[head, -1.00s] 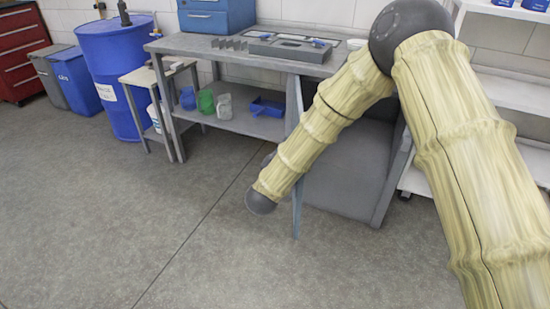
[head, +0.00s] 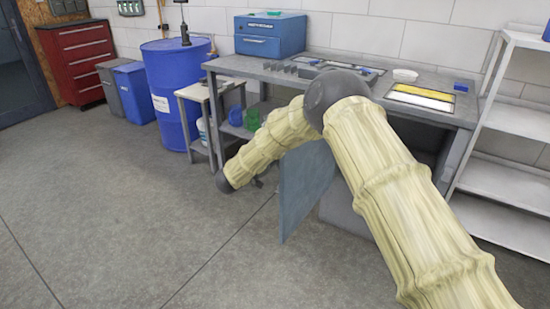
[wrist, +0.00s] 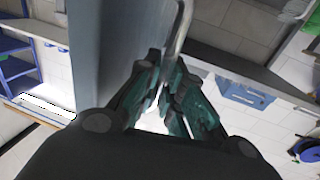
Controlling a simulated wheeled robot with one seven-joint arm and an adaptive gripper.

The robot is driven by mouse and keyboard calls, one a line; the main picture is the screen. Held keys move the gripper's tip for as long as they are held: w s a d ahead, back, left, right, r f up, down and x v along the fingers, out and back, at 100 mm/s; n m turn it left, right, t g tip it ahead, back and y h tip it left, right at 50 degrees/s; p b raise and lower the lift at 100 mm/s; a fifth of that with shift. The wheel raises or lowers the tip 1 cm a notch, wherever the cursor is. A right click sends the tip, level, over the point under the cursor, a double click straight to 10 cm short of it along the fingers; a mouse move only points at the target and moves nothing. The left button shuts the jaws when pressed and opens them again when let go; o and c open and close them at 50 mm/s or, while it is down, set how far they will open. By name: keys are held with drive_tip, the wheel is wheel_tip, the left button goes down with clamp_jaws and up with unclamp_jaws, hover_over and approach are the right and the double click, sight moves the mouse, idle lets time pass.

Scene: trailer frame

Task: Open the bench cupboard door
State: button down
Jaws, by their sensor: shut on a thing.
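The cupboard door (head: 305,190) is a blue-grey panel under the workbench (head: 440,108). It stands swung out from the bench, its broad face showing in the head view. In the wrist view the door (wrist: 86,45) fills the upper left, with a curved metal handle (wrist: 182,28) beside it. My gripper (wrist: 166,84) is shut on the handle, its fingers on either side of the lower part. In the head view my arm hides most of the gripper. My arm also covers part of the cupboard opening.
A blue drum (head: 170,95) and a small side table (head: 205,95) stand left of the bench. A white shelf rack (head: 505,170) stands at the right. A blue toolbox (head: 270,35) is on the bench. The floor (head: 130,215) at left and front is clear.

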drive_tip(key=shift+w+a+g, duration=0.3)
drive_tip(key=c, duration=1.8)
unclamp_jaws()
drive_tip(key=v, duration=1.2)
drive_tip(key=shift+f, duration=0.2)
